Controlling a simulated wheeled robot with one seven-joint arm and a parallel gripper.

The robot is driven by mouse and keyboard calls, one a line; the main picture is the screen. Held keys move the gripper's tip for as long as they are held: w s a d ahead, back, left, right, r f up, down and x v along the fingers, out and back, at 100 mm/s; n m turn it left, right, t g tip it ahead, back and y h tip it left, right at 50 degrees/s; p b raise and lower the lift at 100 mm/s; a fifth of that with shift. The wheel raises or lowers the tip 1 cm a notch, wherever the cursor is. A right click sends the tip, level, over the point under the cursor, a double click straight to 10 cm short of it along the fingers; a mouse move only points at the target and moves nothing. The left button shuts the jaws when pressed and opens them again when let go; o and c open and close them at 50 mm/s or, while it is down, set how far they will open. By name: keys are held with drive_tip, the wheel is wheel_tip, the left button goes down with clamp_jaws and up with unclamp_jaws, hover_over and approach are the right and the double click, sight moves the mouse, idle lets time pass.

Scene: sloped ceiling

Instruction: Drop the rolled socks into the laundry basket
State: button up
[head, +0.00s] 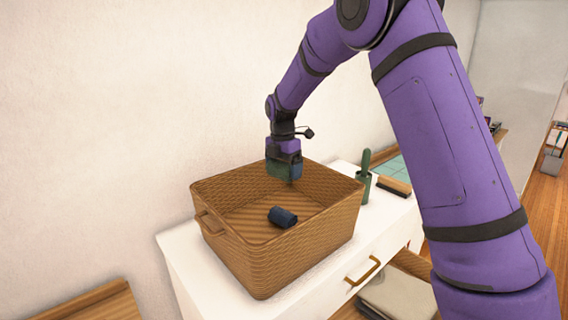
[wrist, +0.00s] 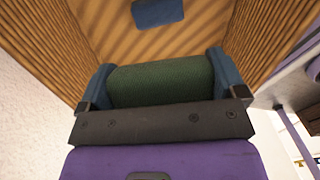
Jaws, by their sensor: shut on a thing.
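The laundry basket (head: 310,247) is a woven brown box with an open top, standing on a white dresser. A dark blue rolled pair of socks (head: 282,217) lies on its floor; it also shows at the top of the wrist view (wrist: 158,12). My gripper (head: 284,172) is over the back right part of the basket, near its rim height, pointing down. In the wrist view my gripper (wrist: 162,78) has its blue fingers shut on a dark green rolled pair of socks (wrist: 160,86). The basket's ribbed walls and floor show beyond the socks.
Right of the basket on the white dresser (head: 190,262) stand a green upright holder (head: 363,180) and a brush (head: 394,186). A drawer below is open with folded cloth (head: 398,296) inside. A plain wall rises behind the basket.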

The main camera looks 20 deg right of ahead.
drive_tip(key=shift+f, duration=1.95)
drive_tip(key=o, duration=0.6)
drive_tip(key=shift+r, duration=0.15)
drive_tip(key=r, duration=0.9)
drive_tip(key=shift+w+a+r, duration=0.1)
drive_tip(key=shift+w+r, duration=0.1)
drive_tip(key=shift+r, duration=0.6)
